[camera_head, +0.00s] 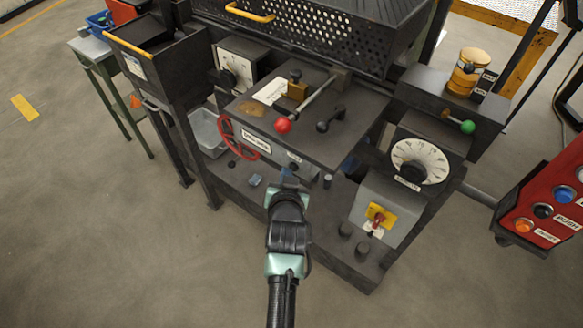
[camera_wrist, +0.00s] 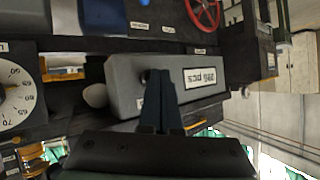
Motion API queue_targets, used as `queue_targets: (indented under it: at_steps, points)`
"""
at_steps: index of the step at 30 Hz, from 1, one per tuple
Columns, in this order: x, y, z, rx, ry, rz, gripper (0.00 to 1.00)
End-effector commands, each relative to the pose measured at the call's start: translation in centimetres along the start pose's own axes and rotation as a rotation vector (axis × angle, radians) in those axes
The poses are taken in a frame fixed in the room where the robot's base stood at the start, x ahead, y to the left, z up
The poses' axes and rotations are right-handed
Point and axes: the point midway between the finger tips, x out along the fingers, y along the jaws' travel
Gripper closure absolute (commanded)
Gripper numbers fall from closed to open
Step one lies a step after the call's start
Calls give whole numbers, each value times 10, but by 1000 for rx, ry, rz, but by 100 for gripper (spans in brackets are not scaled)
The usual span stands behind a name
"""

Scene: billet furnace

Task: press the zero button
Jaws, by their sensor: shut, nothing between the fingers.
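A grey counter box (camera_wrist: 125,75) with a white display plate reading about "205 PCS" (camera_wrist: 203,77) fills the middle of the wrist view. A small dark button (camera_wrist: 146,76) sits on its face beside the plate, partly hidden by my fingertips. A small label lies near it, too small to read. In the head view the box front shows the plate (camera_head: 256,142) and the dark button (camera_head: 293,167). My gripper (camera_head: 288,178) is shut and empty, just in front of the button; it also shows in the wrist view (camera_wrist: 157,78). I cannot tell whether the tips touch the button.
A red handwheel (camera_head: 238,138) is left of the button. A red-knobbed lever (camera_head: 283,125) stands above, on the bench top. A dial (camera_head: 420,161) and a yellow switch plate (camera_head: 380,216) are to the right. A red push-button panel (camera_head: 550,205) is at far right. Open floor lies in front.

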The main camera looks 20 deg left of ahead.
Motion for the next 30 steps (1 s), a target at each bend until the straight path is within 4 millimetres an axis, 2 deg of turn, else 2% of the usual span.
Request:
queue_targets:
  at_steps: [21, 30]
  points:
    - [3, 3, -4, 0, 2, 1, 100]
    - [-6, -4, 2, 0, 0, 1, 100]
